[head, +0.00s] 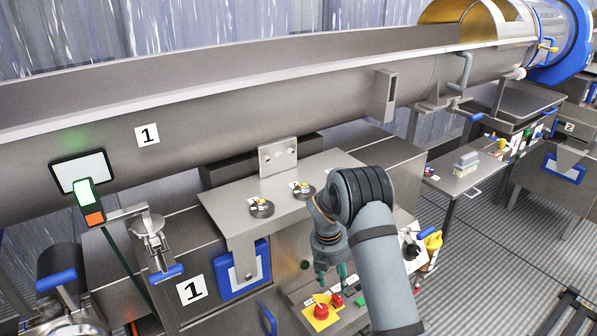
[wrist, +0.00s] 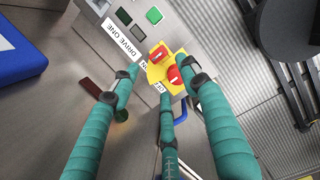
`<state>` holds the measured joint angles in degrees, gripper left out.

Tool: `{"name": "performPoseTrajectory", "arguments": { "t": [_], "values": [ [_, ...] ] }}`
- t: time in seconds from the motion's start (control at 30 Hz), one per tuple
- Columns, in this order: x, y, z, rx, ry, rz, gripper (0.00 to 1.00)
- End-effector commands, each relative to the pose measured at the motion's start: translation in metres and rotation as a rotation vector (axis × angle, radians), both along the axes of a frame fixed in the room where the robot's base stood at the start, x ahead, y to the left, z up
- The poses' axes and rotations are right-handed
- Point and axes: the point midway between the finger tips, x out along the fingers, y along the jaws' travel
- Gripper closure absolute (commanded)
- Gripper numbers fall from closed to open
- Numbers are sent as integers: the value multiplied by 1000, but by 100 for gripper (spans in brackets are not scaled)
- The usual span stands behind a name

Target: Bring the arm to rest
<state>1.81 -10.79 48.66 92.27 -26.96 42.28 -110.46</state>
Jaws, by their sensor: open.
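My gripper (head: 333,278) hangs down from my bent arm, above a control panel at the front of the machine. In the wrist view its teal fingers (wrist: 160,80) are spread open with nothing between them. Beyond the fingertips are a red knob on a yellow plate (wrist: 168,68), a green button (wrist: 154,15) and a label reading "DRIVE ONE" (wrist: 123,38). In the head view the red knob (head: 321,311) is just below the gripper. I cannot tell if a finger touches the panel.
A steel shelf (head: 240,200) with two small round discs (head: 262,208) is left of my arm. A long steel trough (head: 250,105) runs behind. A screen on an arm (head: 85,172) stands at left. A side table (head: 470,180) with small items is at right. Grated floor (head: 490,260) lies open at right.

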Motion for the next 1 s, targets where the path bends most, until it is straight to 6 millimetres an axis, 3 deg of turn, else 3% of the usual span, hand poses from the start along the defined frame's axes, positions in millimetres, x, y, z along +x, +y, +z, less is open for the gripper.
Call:
{"name": "performPoseTrajectory", "arguments": {
  "t": [0.3,0.5,0.57,0.7,1.0],
  "values": [
    [4,-10,-64,-1,5,-2,55],
    [8,-14,-93,0,2,1,55],
    [8,-15,-99,0,2,0,55],
    [9,-15,-87,0,0,-1,55],
    [9,-15,-87,0,0,0,55]
  ]
}}
